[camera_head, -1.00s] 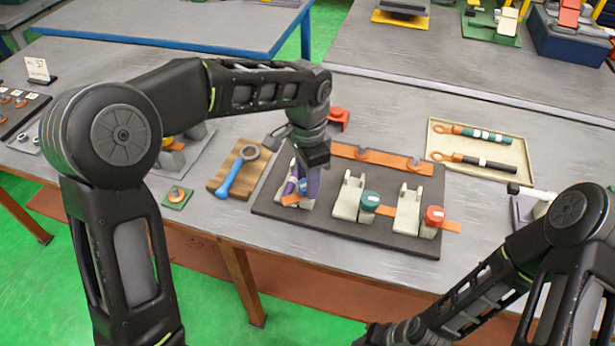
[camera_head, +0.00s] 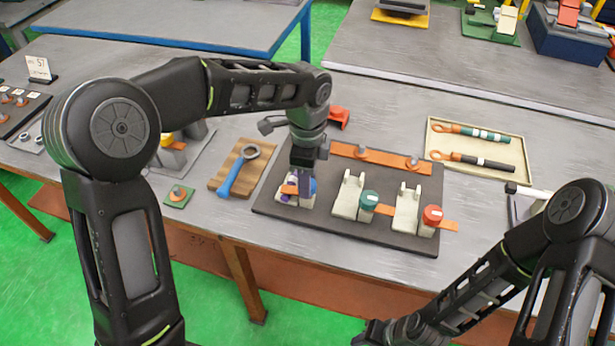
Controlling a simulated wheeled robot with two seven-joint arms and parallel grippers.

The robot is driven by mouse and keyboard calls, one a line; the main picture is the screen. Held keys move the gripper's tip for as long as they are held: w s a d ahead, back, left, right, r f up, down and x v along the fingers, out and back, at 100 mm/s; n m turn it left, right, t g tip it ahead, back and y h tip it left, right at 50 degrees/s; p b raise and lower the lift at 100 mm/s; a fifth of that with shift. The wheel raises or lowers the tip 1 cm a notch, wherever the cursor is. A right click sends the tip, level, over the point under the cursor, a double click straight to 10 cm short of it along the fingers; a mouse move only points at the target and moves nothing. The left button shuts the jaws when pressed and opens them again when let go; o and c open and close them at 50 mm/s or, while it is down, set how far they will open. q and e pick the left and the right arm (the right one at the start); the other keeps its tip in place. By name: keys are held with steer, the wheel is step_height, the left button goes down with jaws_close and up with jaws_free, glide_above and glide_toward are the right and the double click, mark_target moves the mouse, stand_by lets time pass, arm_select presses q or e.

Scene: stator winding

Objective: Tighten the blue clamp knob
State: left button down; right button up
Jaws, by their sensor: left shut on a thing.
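The blue clamp knob (camera_head: 312,187) is on the leftmost clamp of the dark base plate (camera_head: 330,231), partly hidden by my left gripper. My left gripper (camera_head: 304,180) points down over this clamp and is shut on the blue knob. The clamp's pale body (camera_head: 306,202) and a bit of orange strip show around the fingers. My right arm comes in at the lower right; its gripper is not clearly visible at the bottom edge.
A green-knob clamp (camera_head: 369,200) and a red-knob clamp (camera_head: 432,215) stand to the right on the same plate. An orange busbar (camera_head: 380,157) lies behind. A blue-handled wrench (camera_head: 235,175) lies left. A tray (camera_head: 515,173) with two tools is right.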

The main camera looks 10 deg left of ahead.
arm_select(q)
steer(key=shift+w+r, duration=0.2)
steer(key=shift+r, duration=0.05)
steer(key=c, duration=1.2)
jaws_free()
steer(key=o, duration=0.3)
steer(key=shift+s+f, duration=0.1)
steer(key=shift+f, duration=0.05)
steer(key=shift+o, duration=0.2)
steer(key=shift+r+b, duration=0.55)
steer(key=shift+r, duration=3.35)
